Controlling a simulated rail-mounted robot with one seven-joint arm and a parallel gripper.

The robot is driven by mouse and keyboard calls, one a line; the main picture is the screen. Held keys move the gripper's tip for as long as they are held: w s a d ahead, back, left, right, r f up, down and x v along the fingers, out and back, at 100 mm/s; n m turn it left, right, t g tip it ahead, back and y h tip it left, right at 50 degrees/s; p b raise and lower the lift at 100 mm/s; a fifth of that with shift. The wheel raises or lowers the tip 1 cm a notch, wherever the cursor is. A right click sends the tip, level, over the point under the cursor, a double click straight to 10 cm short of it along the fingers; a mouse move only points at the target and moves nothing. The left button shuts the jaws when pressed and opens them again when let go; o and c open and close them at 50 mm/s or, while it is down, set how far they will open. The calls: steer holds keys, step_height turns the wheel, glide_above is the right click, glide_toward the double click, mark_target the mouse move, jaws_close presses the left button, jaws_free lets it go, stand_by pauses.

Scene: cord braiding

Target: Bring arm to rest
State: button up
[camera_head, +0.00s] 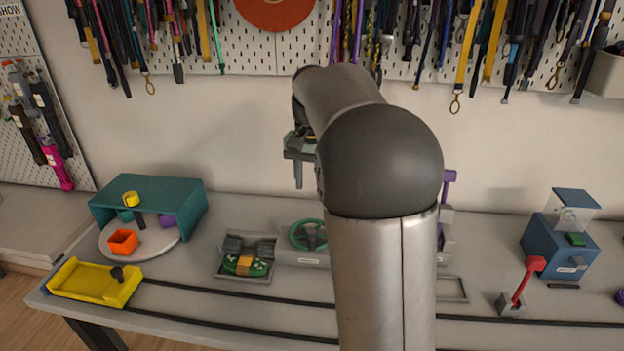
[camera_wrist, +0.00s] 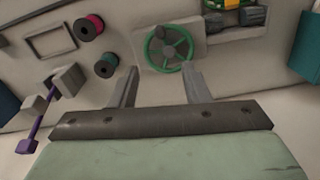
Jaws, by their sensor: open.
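My gripper (camera_wrist: 157,80) is open and empty in the wrist view, with its two fingers apart over the bench. In the head view my gripper (camera_head: 298,172) hangs above the back of the bench, partly hidden behind my arm. A green wheel with a grey centre (camera_wrist: 168,48) lies just beyond the fingertips in the wrist view, apart from them. The same green wheel stands below my gripper in the head view (camera_head: 297,237). Two spools, one with red (camera_wrist: 88,27) and one with green (camera_wrist: 106,66), sit left of the fingers in the wrist view.
A grey tray (camera_head: 224,271) holds a green cord bundle with an orange band (camera_head: 244,265). A teal shelf (camera_head: 187,209), a yellow tray (camera_head: 70,281), a blue box (camera_head: 553,247) and a red lever (camera_head: 526,279) stand on the bench (camera_head: 180,317). Cords hang along the pegboard (camera_head: 250,55).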

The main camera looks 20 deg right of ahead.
stand_by(0.3)
steer(key=s+a+f+n, duration=0.3)
steer(key=s+a+f, duration=0.1)
steer(key=s, duration=0.4)
steer(key=s+a+f+n, duration=0.2)
steer(key=s+a+f, duration=0.2)
steer(key=s, duration=0.5)
steer(key=s+a+f+n, duration=0.3)
steer(key=s+a, duration=0.3)
steer(key=s, duration=0.3)
steer(key=shift+f+n, duration=0.3)
steer(key=shift+f, duration=0.35)
steer(key=shift+s, duration=0.1)
